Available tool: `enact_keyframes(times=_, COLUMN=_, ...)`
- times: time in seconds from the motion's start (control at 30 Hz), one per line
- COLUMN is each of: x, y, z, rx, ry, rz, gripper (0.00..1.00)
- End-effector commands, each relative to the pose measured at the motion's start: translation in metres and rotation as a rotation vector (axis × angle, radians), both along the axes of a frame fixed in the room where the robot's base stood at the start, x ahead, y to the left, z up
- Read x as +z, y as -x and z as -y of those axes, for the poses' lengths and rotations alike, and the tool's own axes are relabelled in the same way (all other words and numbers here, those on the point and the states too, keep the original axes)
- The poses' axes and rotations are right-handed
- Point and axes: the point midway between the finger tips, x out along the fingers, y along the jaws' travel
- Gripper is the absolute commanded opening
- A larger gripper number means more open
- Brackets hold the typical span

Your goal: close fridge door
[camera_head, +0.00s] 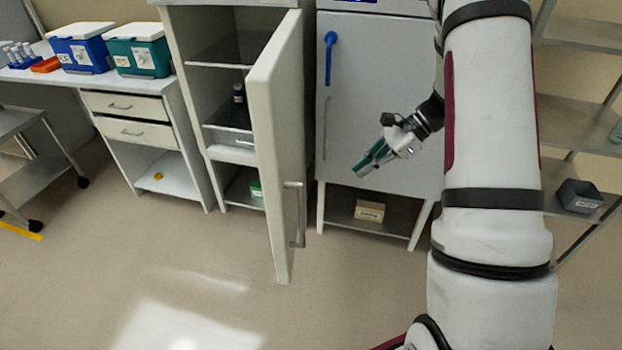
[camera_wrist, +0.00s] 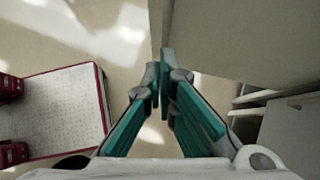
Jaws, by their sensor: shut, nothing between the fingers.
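The fridge (camera_head: 184,75) is a pale upright cabinet left of centre in the head view. Its door (camera_head: 274,150) stands wide open, swung out toward me. A vertical bar handle (camera_head: 297,214) is on the door's right-facing outer side. My gripper (camera_head: 358,173) is right of the door, apart from it, tilted down and left. It is shut and empty; its green-sided fingers meet in the wrist view (camera_wrist: 163,65). A large pale panel (camera_wrist: 235,40) lies just beyond the fingertips there; I cannot tell for certain that it is the door.
A closed cabinet with a blue handle (camera_head: 329,58) stands behind my gripper. A counter with drawers (camera_head: 125,105) and cool boxes (camera_head: 78,50) is at left. Metal shelving (camera_head: 580,95) is at right. The floor (camera_head: 130,255) in front is clear.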

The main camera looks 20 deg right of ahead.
Motion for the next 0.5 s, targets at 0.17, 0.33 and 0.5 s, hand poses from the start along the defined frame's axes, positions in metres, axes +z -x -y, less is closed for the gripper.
enact_keyframes(times=0.17, x=-0.011, y=-0.002, z=0.001, rx=-0.024, ry=-0.012, rz=-0.013, gripper=0.00)
enact_keyframes(times=0.33, x=-0.027, y=-0.005, z=-0.016, rx=-0.021, ry=-0.011, rz=-0.016, gripper=0.00)
enact_keyframes(times=0.5, x=-0.050, y=-0.011, z=-0.039, rx=-0.020, ry=-0.010, rz=-0.015, gripper=0.00)
